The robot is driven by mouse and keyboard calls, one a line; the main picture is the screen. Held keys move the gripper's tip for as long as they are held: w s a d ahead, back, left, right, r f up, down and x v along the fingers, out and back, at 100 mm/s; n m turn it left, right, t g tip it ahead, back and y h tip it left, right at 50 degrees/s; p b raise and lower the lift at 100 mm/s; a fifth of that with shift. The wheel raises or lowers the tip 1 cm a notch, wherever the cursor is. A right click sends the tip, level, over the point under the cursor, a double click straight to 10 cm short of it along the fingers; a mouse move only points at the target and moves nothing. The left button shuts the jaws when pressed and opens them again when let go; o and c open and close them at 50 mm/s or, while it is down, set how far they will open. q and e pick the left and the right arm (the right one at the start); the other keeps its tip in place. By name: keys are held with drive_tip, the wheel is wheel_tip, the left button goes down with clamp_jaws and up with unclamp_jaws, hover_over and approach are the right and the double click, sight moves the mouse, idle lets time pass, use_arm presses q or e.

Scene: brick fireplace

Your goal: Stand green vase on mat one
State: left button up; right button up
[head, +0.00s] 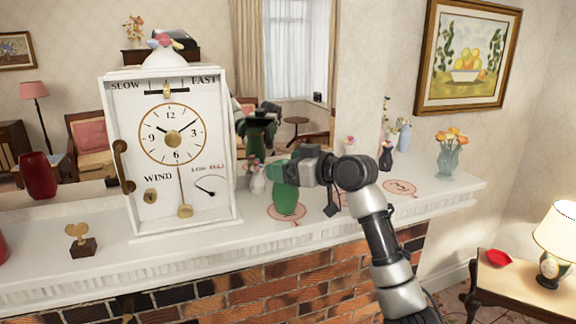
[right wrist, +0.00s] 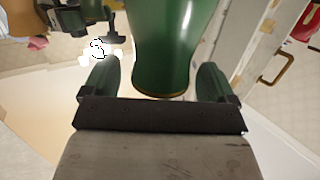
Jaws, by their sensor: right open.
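The green vase (head: 286,202) is upright over the leftmost round red-lined mat (head: 271,213) on the white mantel, right of the clock. Its base appears to rest within that mat's ring, though the vase hides the mat's number. My right gripper (head: 280,173) is at the vase's upper part, reaching in from the right. In the right wrist view the vase (right wrist: 178,40) stands between the two spread green fingers of my right gripper (right wrist: 158,78), with a visible gap on each side. My left gripper is not in view.
The white clock (head: 220,215) stands close left of the vase. A mat marked 3 (head: 400,187) lies to the right, with another mat (head: 341,199) partly behind my arm. Small vases and a vase of orange flowers (head: 448,160) stand farther right. A mirror behind reflects my gripper.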

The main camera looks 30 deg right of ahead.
drive_tip(key=shift+r, duration=0.1)
drive_tip(key=shift+s+d, duration=0.15)
drive_tip(key=shift+s, duration=0.15)
drive_tip(key=b+v, duration=0.5)
drive_tip(key=v, duration=0.6)
drive_tip(key=shift+s, duration=0.15)
